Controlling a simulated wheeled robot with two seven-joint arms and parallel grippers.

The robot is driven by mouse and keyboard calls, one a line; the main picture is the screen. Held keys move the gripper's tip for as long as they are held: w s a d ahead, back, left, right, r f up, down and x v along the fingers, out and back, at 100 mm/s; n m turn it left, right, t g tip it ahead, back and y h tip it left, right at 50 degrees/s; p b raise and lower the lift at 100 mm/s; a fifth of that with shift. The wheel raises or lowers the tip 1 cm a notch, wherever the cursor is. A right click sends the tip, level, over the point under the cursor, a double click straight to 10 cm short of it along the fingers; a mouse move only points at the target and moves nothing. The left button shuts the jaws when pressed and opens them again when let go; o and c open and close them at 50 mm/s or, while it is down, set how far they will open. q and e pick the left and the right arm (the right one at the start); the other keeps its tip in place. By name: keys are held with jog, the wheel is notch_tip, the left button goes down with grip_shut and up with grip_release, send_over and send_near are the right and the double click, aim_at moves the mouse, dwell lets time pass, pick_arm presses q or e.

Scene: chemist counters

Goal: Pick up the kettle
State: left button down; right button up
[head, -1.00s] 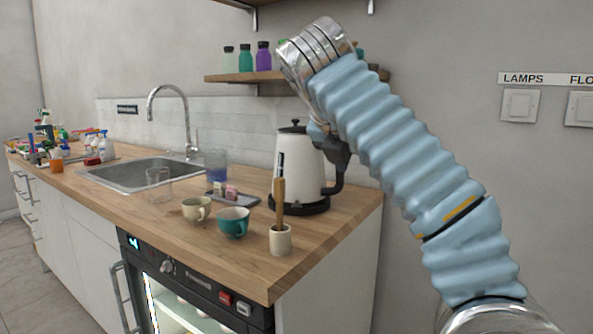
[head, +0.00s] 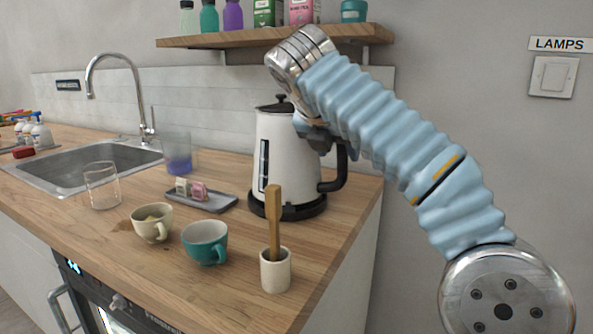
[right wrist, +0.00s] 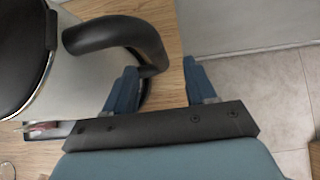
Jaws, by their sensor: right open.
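The white kettle (head: 285,160) stands upright on its black base (head: 290,208) near the counter's right end. Its black handle (head: 341,170) faces right. My right gripper (head: 314,133) is in front of the kettle's upper right side in the head view, partly hidden by my arm. In the right wrist view my right gripper (right wrist: 160,84) is open and empty. There the curved handle (right wrist: 115,36) comes close to the left finger, and its lower end lies between the fingertips' lines. I cannot tell whether they touch. My left gripper is not in view.
A holder with a wooden utensil (head: 276,269), a teal cup (head: 205,242), a cream cup (head: 152,222) and a small tray (head: 215,204) stand left of and before the kettle. A shelf (head: 225,40) hangs above. The sink (head: 75,175) is at left.

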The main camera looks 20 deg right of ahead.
aim_at(340, 157)
jog(key=x, duration=0.6)
jog(key=shift+c, duration=0.4)
grip_shut()
dwell(0.9)
jog(key=shift+w+r, duration=0.1)
jog(key=shift+r, duration=0.05)
